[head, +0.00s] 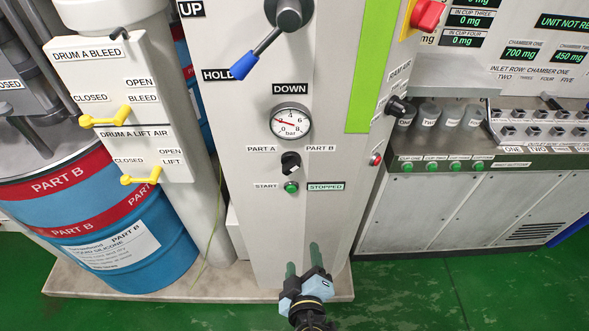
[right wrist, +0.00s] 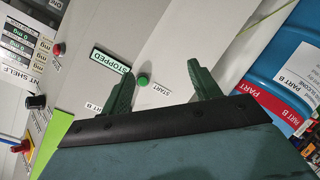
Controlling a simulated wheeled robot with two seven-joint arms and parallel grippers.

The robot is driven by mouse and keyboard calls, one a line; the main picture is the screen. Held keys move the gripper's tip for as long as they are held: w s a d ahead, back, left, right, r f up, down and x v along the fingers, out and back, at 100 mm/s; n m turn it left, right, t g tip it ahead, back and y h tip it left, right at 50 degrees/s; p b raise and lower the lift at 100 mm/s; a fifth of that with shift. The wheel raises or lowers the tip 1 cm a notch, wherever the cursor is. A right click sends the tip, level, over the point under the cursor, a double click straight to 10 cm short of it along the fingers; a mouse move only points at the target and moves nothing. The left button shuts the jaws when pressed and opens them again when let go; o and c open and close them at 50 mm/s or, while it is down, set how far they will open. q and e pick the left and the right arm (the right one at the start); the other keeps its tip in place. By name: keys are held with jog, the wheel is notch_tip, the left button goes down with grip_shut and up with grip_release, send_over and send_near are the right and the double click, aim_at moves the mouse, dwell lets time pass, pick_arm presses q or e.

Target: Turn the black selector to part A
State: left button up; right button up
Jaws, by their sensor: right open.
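The black selector (head: 291,162) is on the front of the grey column, between the PART A label (head: 261,149) and the PART B label (head: 321,148). It has a pale mark, but I cannot tell for sure which label it points to. My right gripper (head: 303,258) is low in front of the column, below the selector and apart from it. Its green fingers are spread with nothing between them. In the right wrist view the fingers (right wrist: 160,69) frame the green START button (right wrist: 143,80); the selector is hidden there behind the gripper body. My left gripper is not in view.
Below the selector are the START button (head: 291,187) and a STOPPED sign (head: 326,186). Above are a pressure gauge (head: 291,122) and a blue-tipped lever (head: 244,66). A blue drum (head: 150,245) stands left, a bench (head: 430,215) right. The space before the column's lower face looks clear.

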aim_at(291, 171)
notch_tip(291, 171, up, 15)
jog(key=a+m+t+p, duration=0.1)
jog(key=a+t, duration=0.1)
jog(key=t, duration=0.2)
jog(key=w+p, duration=0.3)
jog(key=w, duration=0.9)
jog(key=shift+w+a+f, duration=0.1)
jog(key=shift+w+a, duration=0.05)
jog(key=shift+w, duration=0.85)
jog(key=shift+c, duration=0.3)
jog(key=c, duration=0.9)
